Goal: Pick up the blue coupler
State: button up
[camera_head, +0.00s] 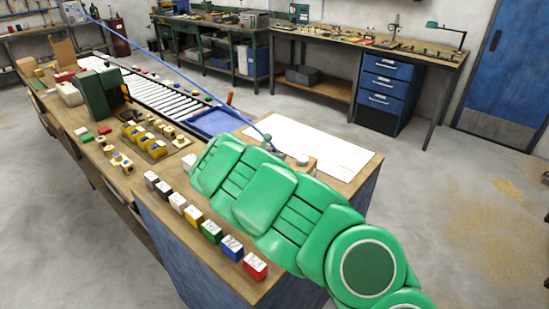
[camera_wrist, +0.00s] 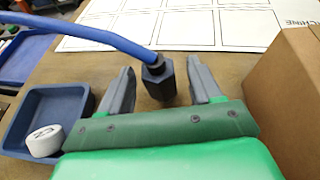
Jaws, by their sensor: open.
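A dark, blue-black hexagonal coupler (camera_wrist: 158,82) stands on the end of a blue hose (camera_wrist: 95,36) in the wrist view. My gripper (camera_wrist: 161,68) is open, with one grey finger on each side of the coupler. Gaps show between the coupler and both fingers. The coupler's lower end is close to the brown tabletop; I cannot tell whether it touches. In the head view the blue hose (camera_head: 180,72) runs from the upper left down to the bench, and my green arm hides most of my gripper and the coupler.
A small blue tray (camera_wrist: 22,108) holding a white marked piece (camera_wrist: 45,141) is left of my gripper. A cardboard box (camera_wrist: 290,95) is close on the right. A white printed sheet (camera_head: 315,143) lies beyond. Several coloured blocks (camera_head: 211,231) line the bench's front edge.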

jog(key=shift+x, duration=0.8)
jog(key=shift+c, duration=0.5)
jog(key=c, duration=1)
jog(key=shift+r, duration=0.1)
